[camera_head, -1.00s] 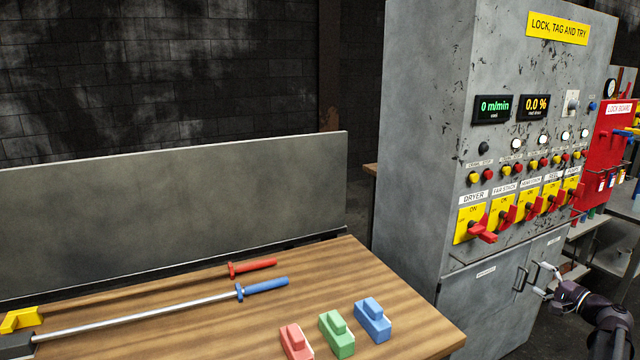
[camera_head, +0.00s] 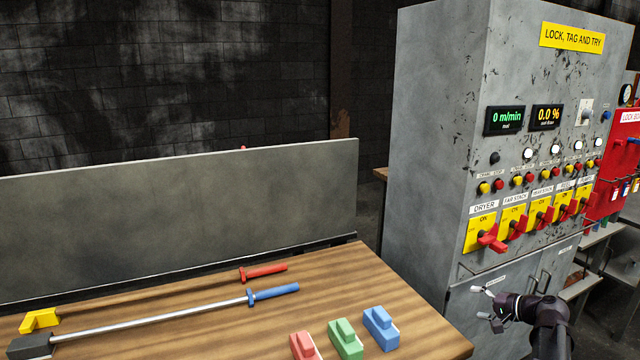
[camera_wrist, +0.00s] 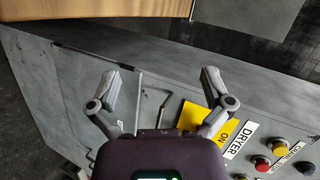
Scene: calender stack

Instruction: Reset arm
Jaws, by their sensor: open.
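My gripper (camera_head: 485,303) is in front of the lower doors of the grey control cabinet (camera_head: 432,150) in the head view, with its fingers pointing left. In the wrist view my gripper (camera_wrist: 165,88) has its two fingers spread apart with nothing between them. The cabinet's front and a door handle (camera_wrist: 163,106) show beyond the fingers. I cannot tell whether the gripper touches the cabinet.
A wooden table (camera_head: 400,300) stands at the left with red (camera_head: 304,346), green (camera_head: 345,338) and blue (camera_head: 380,328) blocks and long-handled tools. A grey panel (camera_head: 180,205) rises behind it. A red lock board (camera_head: 626,150) and shelving are at the right.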

